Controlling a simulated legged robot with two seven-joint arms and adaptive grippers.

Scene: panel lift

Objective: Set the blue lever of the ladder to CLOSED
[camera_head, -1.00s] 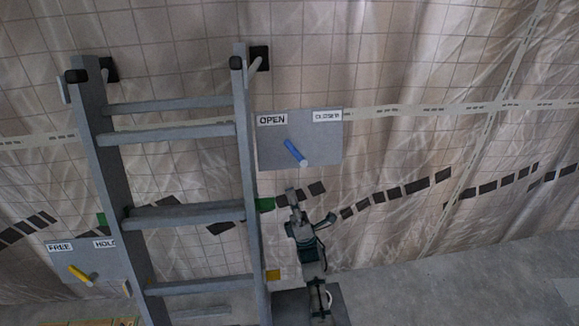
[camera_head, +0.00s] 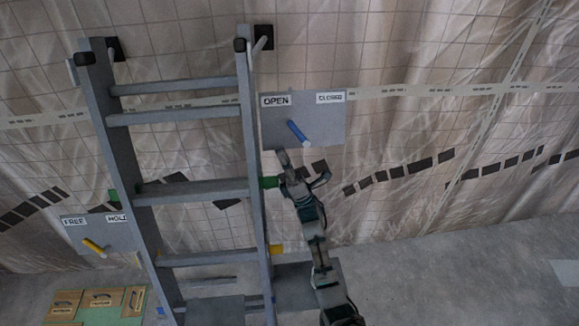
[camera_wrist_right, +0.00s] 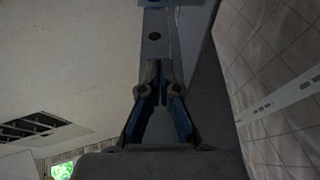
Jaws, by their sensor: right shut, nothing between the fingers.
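The blue lever (camera_head: 297,131) sits on a grey panel (camera_head: 330,125) beside the ladder's right rail, under the labels OPEN (camera_head: 276,100) and CLOSED (camera_head: 330,97). The lever slants, its upper end leaning left toward OPEN. My right gripper (camera_head: 283,158) is just below the lever, near the panel's lower edge, and appears apart from it. In the wrist view my right gripper (camera_wrist_right: 156,80) has its fingers together with nothing between them. The lever cannot be made out there. My left gripper is not in view.
The grey ladder (camera_head: 190,190) stands close left of my right gripper. A second panel with a yellow lever (camera_head: 95,247), labelled FREE and HOLD, is at lower left. Floor at right is mostly clear.

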